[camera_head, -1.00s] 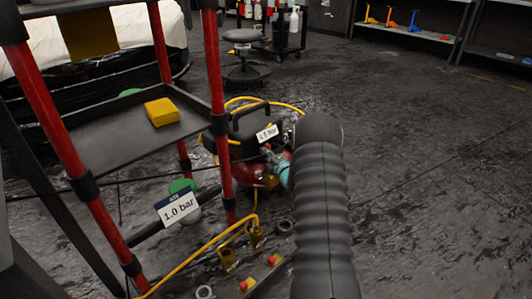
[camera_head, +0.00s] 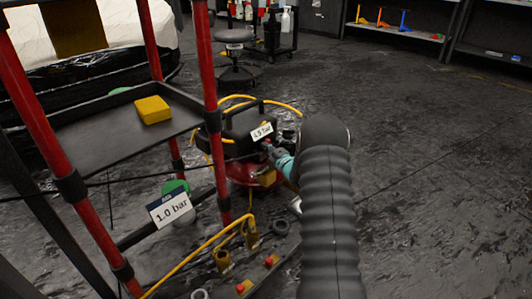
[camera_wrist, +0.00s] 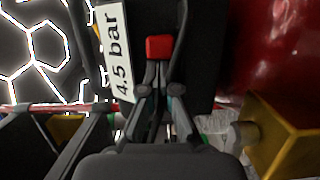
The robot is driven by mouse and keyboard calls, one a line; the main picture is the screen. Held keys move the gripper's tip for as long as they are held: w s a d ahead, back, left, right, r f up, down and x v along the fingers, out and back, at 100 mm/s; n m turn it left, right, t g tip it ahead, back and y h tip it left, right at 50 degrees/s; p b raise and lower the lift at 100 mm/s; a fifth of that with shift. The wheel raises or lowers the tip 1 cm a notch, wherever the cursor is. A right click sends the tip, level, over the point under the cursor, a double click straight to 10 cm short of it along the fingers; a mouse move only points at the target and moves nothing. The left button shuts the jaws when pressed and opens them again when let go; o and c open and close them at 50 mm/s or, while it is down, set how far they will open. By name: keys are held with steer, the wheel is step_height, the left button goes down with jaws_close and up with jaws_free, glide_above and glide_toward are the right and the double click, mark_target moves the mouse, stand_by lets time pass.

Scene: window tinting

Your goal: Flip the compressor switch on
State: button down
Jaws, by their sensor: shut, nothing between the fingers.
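The compressor (camera_head: 240,172), with a red tank and black top, stands on the floor behind the red-posted cart. In the wrist view its red switch (camera_wrist: 159,47) sits on a black panel beside a white label (camera_wrist: 116,50) reading 4.5 bar. My gripper (camera_wrist: 160,68) is shut and empty, its fingertips just below the switch in the picture. I cannot tell whether they touch it. In the head view my gripper (camera_head: 271,149) is small and partly hidden by my arm, at the compressor's front below its label (camera_head: 261,131).
The cart (camera_head: 217,140) stands close on the left, with a yellow block (camera_head: 152,109) on its shelf and a 1.0 bar sign (camera_head: 170,209) below. A yellow hose (camera_head: 195,255) and brass fittings (camera_head: 250,232) lie near its foot. Floor on the right is clear.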

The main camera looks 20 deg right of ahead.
steer(key=shift+d+r, duration=0.1)
steer(key=shift+d, duration=0.1)
steer(key=s+d, duration=0.2)
steer(key=s, duration=0.9)
steer(key=shift+s, duration=0.4)
steer(key=shift+a, duration=0.1)
